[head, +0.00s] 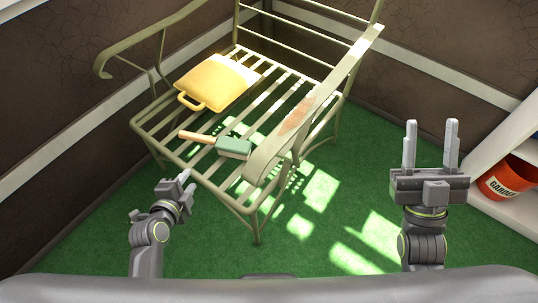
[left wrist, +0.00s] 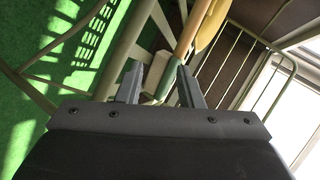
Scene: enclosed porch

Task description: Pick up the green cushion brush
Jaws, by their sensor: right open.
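The green cushion brush (head: 234,147) lies on the slatted seat of a metal bench, near its front edge. Its wooden handle points left and its green head is to the right. My left gripper (head: 184,182) is below and in front of the bench seat, apart from the brush. In the left wrist view, the left gripper (left wrist: 160,78) has its fingers spread, with the brush (left wrist: 170,72) seen beyond and between them, its handle running up. My right gripper (head: 431,124) is open and empty, upright to the right of the bench.
The bench (head: 262,160) has slats, a curved armrest and legs close to my left gripper. A yellow cushion (head: 216,82) with a loop lies further back on the seat. A red bucket (head: 508,178) stands on a white shelf at right. Green floor (head: 330,235) lies clear between.

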